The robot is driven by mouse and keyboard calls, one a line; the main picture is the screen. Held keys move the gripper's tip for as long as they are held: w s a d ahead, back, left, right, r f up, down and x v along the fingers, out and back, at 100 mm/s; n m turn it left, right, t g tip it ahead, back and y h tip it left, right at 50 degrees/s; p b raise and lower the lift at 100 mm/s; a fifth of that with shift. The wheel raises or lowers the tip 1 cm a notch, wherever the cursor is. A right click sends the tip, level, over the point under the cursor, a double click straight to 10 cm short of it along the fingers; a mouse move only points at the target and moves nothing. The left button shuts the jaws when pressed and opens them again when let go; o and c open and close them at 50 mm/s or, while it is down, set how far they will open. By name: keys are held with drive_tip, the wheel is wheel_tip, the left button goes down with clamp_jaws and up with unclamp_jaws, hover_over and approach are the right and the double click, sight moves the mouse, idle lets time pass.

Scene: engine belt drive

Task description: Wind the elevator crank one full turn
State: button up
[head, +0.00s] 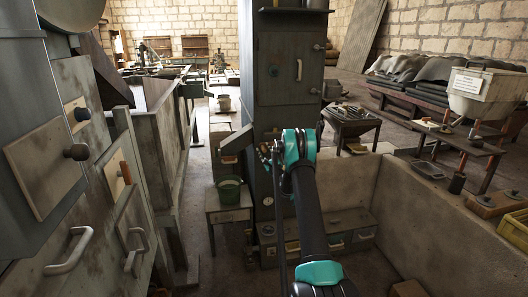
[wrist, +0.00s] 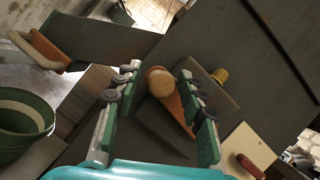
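A round wooden knob on a tapering brown handle (wrist: 160,82), which looks like the crank grip, shows in the middle of the wrist view against a dark panel. My gripper (wrist: 158,74) is open, with one finger on each side of this handle and visible gaps between. I cannot tell how deep the handle sits between the fingers. In the head view my gripper (head: 270,152) is at the front of the tall grey elevator cabinet (head: 288,75). The crank is hidden there behind my gripper and arm.
A green bucket (head: 229,190) stands on a small table left of the cabinet; it also shows in the wrist view (wrist: 22,118). A red handle on a pale plate (wrist: 250,163) is at lower right. A low concrete wall (head: 420,215) runs on the right. Grey cabinets (head: 60,150) stand at left.

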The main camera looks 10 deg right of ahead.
drive_tip(key=v, duration=1.2)
idle(0.3)
drive_tip(key=s+a+r+n+g+h, duration=0.1)
drive_tip(key=s+r+n+g+h, duration=0.15)
drive_tip(key=n, duration=1.05)
drive_tip(key=s+a+r+n+g+h, duration=0.15)
drive_tip(key=s+n, duration=0.25)
drive_tip(key=n, duration=0.9)
drive_tip(key=shift+t+h, duration=0.3)
drive_tip(key=w, duration=1.7)
drive_tip(key=shift+w+r, duration=0.15)
drive_tip(key=shift+r, duration=0.05)
drive_tip(key=shift+c, duration=0.4)
clamp_jaws()
